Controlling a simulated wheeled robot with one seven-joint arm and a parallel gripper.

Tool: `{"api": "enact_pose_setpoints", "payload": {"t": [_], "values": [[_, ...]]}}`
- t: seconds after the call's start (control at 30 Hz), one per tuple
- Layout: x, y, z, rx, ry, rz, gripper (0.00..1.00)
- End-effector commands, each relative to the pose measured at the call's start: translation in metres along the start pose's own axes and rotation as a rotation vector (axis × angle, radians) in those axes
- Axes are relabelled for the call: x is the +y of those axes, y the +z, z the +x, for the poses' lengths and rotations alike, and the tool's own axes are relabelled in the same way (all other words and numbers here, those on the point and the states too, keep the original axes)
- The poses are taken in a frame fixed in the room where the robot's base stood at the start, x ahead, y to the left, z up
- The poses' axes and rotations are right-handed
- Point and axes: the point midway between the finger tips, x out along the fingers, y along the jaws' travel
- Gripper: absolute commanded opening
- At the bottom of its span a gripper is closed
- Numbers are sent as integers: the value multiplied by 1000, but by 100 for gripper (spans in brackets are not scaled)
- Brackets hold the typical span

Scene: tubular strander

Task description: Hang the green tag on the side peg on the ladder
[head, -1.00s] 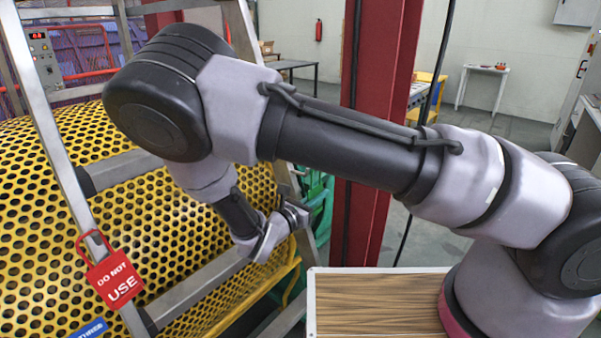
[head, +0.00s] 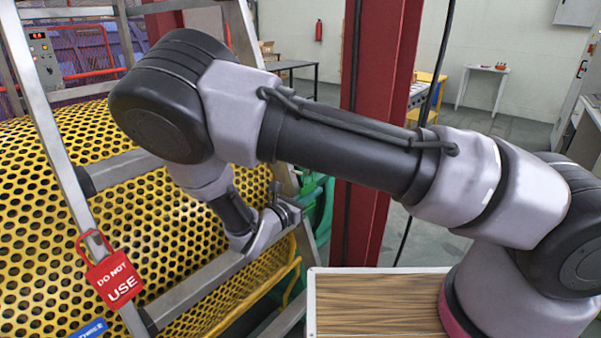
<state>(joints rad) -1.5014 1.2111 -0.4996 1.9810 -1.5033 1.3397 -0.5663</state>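The grey metal ladder (head: 62,165) leans in front of a yellow perforated guard. My gripper (head: 288,208) is beside the ladder's right rail, at the far end of my bent arm. Its fingers are small and partly merge with the rail, so I cannot tell whether they are open or what they hold. I cannot make out a green tag or the side peg; both may be hidden by my gripper or the rail. A red "DO NOT USE" tag (head: 115,280) hangs on the left rail.
A blue tag (head: 90,329) shows at the bottom left. The yellow perforated guard (head: 35,215) fills the space behind the rungs. A red column (head: 372,225) stands right of the ladder, with green material (head: 322,205) between them. A wood-topped surface (head: 370,305) lies below my arm.

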Motion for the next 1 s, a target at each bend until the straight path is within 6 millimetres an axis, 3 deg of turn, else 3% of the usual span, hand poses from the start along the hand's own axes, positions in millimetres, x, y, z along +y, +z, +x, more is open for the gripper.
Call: {"api": "enact_pose_setpoints", "payload": {"t": [0.53,1.0], "values": [[21,-2,0,-1,0,1,0],[26,-2,0,1,5,1,0]]}}
